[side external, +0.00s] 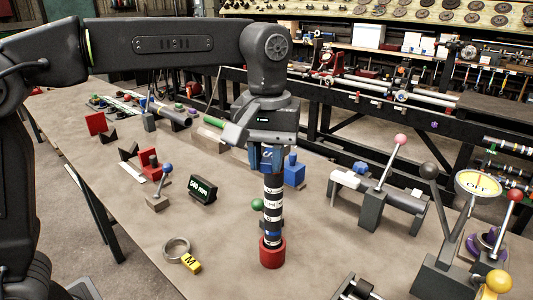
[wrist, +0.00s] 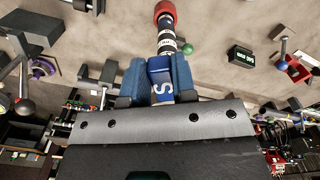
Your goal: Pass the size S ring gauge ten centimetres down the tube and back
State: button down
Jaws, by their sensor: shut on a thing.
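A tube (side external: 273,205) with black and white bands stands upright in a red base (side external: 272,252) on the bench. It also shows in the wrist view (wrist: 166,42), with the red base at the top edge. My gripper (side external: 266,158) points down at the top of the tube. Its blue fingers are shut on the blue tag of the size S ring gauge (wrist: 161,80), whose white S faces the wrist camera. The gauge's ring is hidden, so I cannot tell whether it is around the tube or above it.
A ring gauge with a yellow M tag (side external: 190,262) lies left of the red base. A display reading 640 mm (side external: 203,189) and a blue-knobbed lever (side external: 161,187) stand further left. A pink-knobbed lever fixture (side external: 375,205) stands right.

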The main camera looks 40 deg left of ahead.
notch_tip(320, 180, down, 10)
jog(key=shift+f, duration=0.25)
dwell(6.2)
